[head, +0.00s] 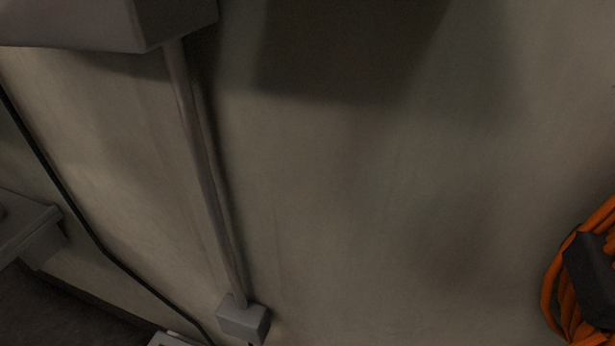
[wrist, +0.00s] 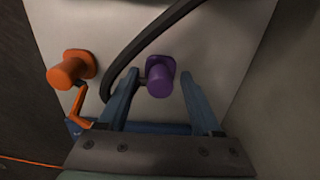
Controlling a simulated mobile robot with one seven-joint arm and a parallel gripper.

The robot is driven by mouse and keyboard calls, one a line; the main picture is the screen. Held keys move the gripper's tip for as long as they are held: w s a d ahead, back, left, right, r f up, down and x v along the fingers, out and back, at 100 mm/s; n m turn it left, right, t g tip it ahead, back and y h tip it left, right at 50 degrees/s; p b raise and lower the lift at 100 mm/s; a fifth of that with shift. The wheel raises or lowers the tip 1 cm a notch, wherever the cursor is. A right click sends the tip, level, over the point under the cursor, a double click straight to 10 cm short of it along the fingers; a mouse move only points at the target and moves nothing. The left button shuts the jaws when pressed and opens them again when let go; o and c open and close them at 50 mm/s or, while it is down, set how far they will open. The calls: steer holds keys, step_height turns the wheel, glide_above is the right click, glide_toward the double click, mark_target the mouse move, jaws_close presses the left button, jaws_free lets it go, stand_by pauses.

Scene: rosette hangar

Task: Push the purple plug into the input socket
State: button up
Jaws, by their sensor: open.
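The purple plug (wrist: 160,78) shows in the wrist view, on a pale panel (wrist: 218,40). My gripper (wrist: 160,82) is open, with one blue finger on each side of the purple plug and visible gaps to it. I cannot tell how far the fingertips reach along it. The input socket cannot be made out; whatever lies behind the plug is hidden. The head view shows neither the plug nor my gripper.
An orange plug-like part (wrist: 70,72) with an orange bracket sits left of my gripper. A thick black cable (wrist: 150,32) arches close by the left finger. The head view shows a wall (head: 350,190), a conduit (head: 205,180), a small box (head: 243,320) and a coiled orange cable (head: 560,290).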

steer(key=shift+c, duration=0.3)
jaws_close()
steer(key=shift+r, duration=0.15)
stand_by(1.0)
steer(key=shift+r+p, duration=2.9)
steer(key=shift+p, duration=0.4)
